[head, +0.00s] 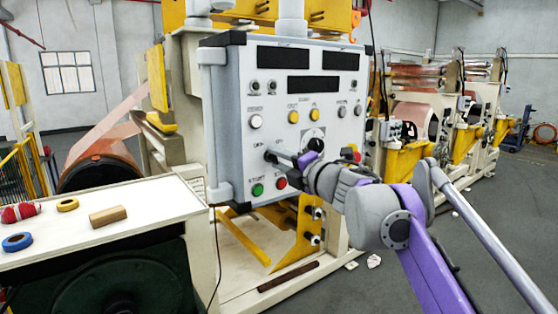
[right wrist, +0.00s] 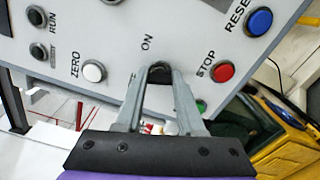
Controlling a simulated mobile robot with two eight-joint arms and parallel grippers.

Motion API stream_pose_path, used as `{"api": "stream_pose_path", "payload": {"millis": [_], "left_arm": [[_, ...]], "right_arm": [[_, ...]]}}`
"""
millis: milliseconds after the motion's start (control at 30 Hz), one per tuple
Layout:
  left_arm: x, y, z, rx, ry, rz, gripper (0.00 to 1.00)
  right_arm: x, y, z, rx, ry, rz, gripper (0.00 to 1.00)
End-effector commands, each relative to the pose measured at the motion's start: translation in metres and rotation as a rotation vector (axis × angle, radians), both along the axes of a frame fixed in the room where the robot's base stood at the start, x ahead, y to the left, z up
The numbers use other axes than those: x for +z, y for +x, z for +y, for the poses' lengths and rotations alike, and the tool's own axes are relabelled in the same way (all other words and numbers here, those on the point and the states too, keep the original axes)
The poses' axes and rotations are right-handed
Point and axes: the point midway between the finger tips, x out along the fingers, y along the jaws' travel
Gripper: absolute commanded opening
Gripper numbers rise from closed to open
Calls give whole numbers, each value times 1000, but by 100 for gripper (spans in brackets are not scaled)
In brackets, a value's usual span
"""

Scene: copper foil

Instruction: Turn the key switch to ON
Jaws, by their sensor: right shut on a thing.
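The key switch is a small black knob (right wrist: 160,72) on the white control panel (head: 232,95), under the lettering ON in the right wrist view. My right gripper (head: 272,156) reaches the panel from the lower right in the head view. In the right wrist view its two grey fingers (right wrist: 160,82) stand on either side of the knob, shut on it. The fingers hide much of the switch, and I cannot tell which way it points. My left gripper is not in view.
Close by are a red STOP button (right wrist: 223,71), a green button (head: 257,190) and a white ZERO button (right wrist: 93,70). A larger black knob (head: 316,145) is above my right fingers. A white-topped bench (head: 150,215) with tape rolls stands at left.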

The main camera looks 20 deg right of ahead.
Motion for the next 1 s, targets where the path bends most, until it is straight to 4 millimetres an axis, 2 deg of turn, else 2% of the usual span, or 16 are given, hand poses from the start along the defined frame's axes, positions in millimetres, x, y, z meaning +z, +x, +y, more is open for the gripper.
{"api": "stream_pose_path", "payload": {"millis": [600,1000], "left_arm": [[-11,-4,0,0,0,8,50],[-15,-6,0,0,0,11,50]], "right_arm": [[-2,0,0,0,530,193,0],[-2,0,0,0,746,271,0]]}}
